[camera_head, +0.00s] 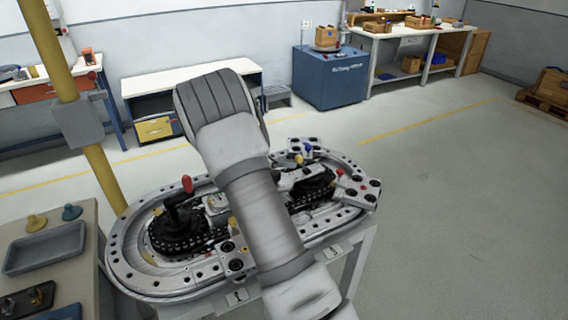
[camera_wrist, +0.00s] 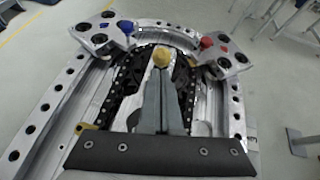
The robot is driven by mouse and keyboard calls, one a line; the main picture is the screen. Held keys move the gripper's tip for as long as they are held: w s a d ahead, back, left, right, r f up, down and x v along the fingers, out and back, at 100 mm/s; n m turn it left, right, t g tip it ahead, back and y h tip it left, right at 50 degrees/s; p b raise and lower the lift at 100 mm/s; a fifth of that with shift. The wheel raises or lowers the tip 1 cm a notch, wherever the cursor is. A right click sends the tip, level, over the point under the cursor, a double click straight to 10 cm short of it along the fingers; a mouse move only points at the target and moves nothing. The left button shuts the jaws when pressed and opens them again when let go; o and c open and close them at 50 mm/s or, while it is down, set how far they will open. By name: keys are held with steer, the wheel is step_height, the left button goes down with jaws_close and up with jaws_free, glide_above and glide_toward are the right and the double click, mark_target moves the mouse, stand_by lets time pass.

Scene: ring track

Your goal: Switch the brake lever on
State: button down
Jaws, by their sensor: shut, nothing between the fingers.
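The ring track (camera_head: 140,285) stands on a light stand and carries several levers with coloured knobs. A red-knobbed lever (camera_head: 187,184) stands upright on its left part. A blue knob (camera_head: 307,147) and a smaller red knob (camera_head: 340,171) sit at the right end; the wrist view also shows the blue knob (camera_wrist: 126,27) and the red knob (camera_wrist: 206,42). A yellow knob (camera_wrist: 162,57) is just beyond my fingertips; contact is unclear. I cannot tell which lever is the brake. My gripper (camera_wrist: 163,75) is shut and empty, over the track's middle. My arm hides it in the head view.
A side table with a grey tray (camera_head: 45,248) and knob-like parts stands at the left. A yellow post (camera_head: 105,180) rises between it and the track. Workbenches and a blue cabinet (camera_head: 330,78) line the back wall. The floor on the right is clear.

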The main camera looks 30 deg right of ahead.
steer(key=shift+d+r+y+p, duration=0.2)
steer(key=shift+r+y+p, duration=0.1)
steer(key=shift+p, duration=0.4)
steer(key=shift+d+r+p, duration=0.1)
steer(key=shift+p, duration=0.2)
steer(key=d+r+y+p, duration=0.1)
steer(key=p, duration=0.2)
steer(key=shift+r+y, duration=0.25)
steer(key=shift+y, duration=0.05)
steer(key=d+r+y+p, duration=0.1)
steer(key=p, duration=0.2)
steer(key=shift+s+d+y, duration=0.1)
steer(key=shift+s+y, duration=0.05)
steer(key=shift+y, duration=0.15)
steer(key=shift+d+y+p, duration=0.25)
steer(key=shift+y+p, duration=0.05)
steer(key=shift+p, duration=0.15)
steer(key=shift+s+d+r+p, duration=0.1)
steer(key=shift+d+p, duration=0.45)
steer(key=shift+d, duration=2.2)
